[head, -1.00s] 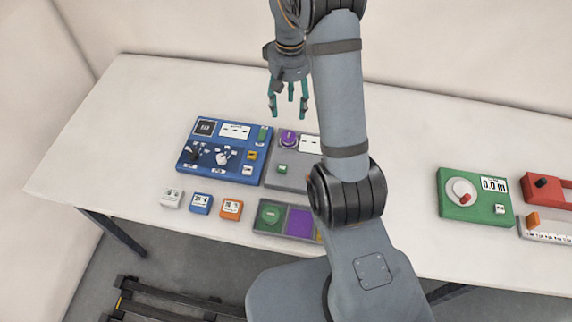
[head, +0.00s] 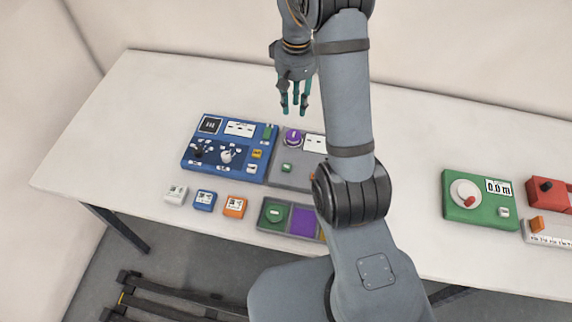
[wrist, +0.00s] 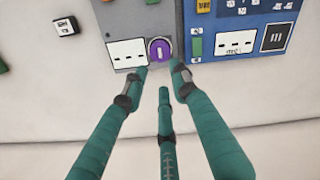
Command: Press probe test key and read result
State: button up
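My gripper (head: 295,108) has three teal fingers pointing down above the table, behind the grey panel (head: 288,181). In the wrist view my gripper (wrist: 159,76) has its fingertips apart with nothing between them. They appear in front of the purple knob (wrist: 160,50) beside a white display (wrist: 127,53); contact is not evident. The blue panel (head: 200,175) carries a dark screen (head: 210,124), a white display (head: 239,129), two knobs, a green key (head: 268,132), a yellow key (head: 257,154) and another small key. The grey panel has a small green key (head: 287,167). I cannot tell which key is the probe test key; the display text is unreadable.
Small white (head: 176,194), blue (head: 205,200) and orange (head: 234,206) blocks lie before the blue panel. A tray with green and purple pads (head: 302,221) is partly behind my arm. A green panel (head: 475,213) and red device (head: 552,192) stand right. The table's left is clear.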

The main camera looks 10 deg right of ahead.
jog(key=c, duration=0.6)
grip_shut()
dwell(0.8)
